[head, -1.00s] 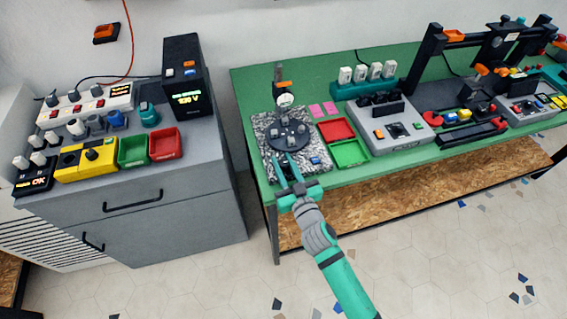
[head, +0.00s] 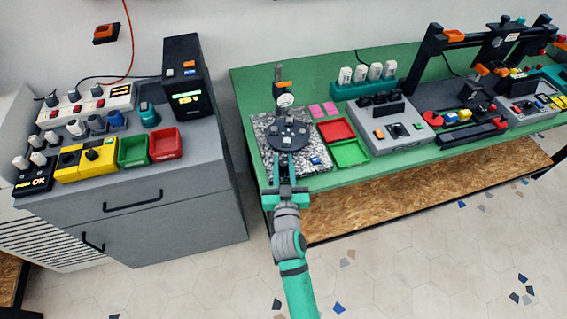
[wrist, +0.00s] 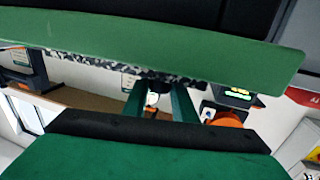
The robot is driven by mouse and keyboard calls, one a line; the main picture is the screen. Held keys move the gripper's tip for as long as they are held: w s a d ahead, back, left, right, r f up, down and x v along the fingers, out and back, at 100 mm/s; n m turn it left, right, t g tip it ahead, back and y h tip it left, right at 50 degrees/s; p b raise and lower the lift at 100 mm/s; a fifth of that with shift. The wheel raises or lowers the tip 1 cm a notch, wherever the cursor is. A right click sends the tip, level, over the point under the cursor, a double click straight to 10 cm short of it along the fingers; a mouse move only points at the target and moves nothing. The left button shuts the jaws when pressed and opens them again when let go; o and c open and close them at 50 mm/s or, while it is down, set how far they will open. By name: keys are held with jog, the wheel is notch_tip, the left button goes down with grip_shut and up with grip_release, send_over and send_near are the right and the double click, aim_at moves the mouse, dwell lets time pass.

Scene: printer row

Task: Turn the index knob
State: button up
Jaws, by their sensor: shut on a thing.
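A round dark index plate (head: 288,133) with several small grey blocks on it stands on a speckled stone slab (head: 263,133) at the left end of the green bench. My gripper (head: 284,157) reaches in from the front, its two teal fingers at the near edge of the plate. The fingers are shut on a small dark part there, which I take to be the index knob; it is mostly hidden by the fingers. In the wrist view, my fingers (wrist: 159,90) run toward the dark part below the speckled edge, and its shape is unclear.
A red tray (head: 351,128) and a green tray (head: 365,152) lie right of the slab. A post with a round gauge (head: 285,100) rises behind the plate. A grey control box (head: 392,122) stands farther right. A grey cabinet (head: 190,200) stands left, across a gap.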

jog(key=shift+d+f+m+g+h, duration=0.15)
jog(key=shift+m+h, duration=0.7)
jog(key=shift+h, duration=0.5)
jog(key=shift+a+r+m+g+h, duration=0.15)
jog(key=shift+m+h, duration=0.7)
jog(key=shift+h, duration=0.5)
jog(key=shift+d+f+h, duration=0.1)
jog(key=shift+h, duration=0.2)
jog(key=m+g+h, duration=0.1)
jog(key=m+h, duration=0.1)
jog(key=h, duration=0.1)
jog(key=m+g+h, duration=0.2)
jog(key=shift+w+a+m+h, duration=0.1)
jog(key=shift+a+m+h, duration=0.1)
jog(key=shift+m+h, duration=0.15)
jog(key=m+g+h, duration=0.3)
jog(key=g, duration=0.1)
jog(key=shift+h, duration=0.25)
jog(key=shift+m+g+h, duration=0.8)
jog(key=shift+m+g, duration=0.35)
jog(key=shift+g, duration=0.35)
jog(key=shift+d+f+g, duration=0.1)
jog(key=shift+g, duration=0.2)
jog(key=o, duration=1)
jog(key=shift+o, duration=0.2)
